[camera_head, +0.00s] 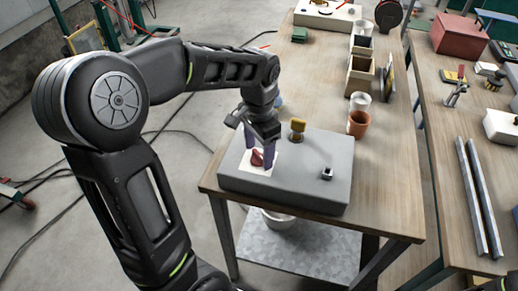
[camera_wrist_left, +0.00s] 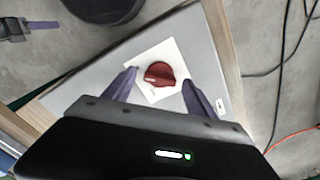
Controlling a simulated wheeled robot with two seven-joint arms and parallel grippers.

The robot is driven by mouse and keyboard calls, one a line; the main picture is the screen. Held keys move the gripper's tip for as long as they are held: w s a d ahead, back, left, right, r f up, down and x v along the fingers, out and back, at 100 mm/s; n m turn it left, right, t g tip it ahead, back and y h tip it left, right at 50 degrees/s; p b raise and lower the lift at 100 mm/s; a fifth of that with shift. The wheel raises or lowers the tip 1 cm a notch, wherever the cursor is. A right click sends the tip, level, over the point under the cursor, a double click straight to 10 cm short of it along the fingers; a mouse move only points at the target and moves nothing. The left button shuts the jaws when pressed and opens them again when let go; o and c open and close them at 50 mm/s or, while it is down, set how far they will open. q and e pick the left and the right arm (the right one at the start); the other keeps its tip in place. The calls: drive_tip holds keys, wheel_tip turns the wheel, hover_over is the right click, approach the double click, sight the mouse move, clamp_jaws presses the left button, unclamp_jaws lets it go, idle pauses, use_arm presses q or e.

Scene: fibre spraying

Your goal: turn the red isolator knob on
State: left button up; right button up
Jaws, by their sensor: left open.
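The red isolator knob (camera_head: 257,158) sits on a white square plate (camera_head: 267,169) on top of a grey box (camera_head: 307,188). In the left wrist view the knob (camera_wrist_left: 160,75) is round with a raised grip and a small white mark at its left end. My left gripper (camera_head: 259,152) points down over the knob, its purple fingers open. In the left wrist view the open fingers (camera_wrist_left: 158,83) stand on either side of the knob with gaps between. Whether the fingertips are level with the knob is hard to tell.

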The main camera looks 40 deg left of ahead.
sight(259, 154)
use_arm(q)
wheel_tip(259, 154, up, 8)
drive_tip(key=shift+f+b, duration=0.1)
drive_tip(key=shift+b, duration=0.3)
idle(0.5)
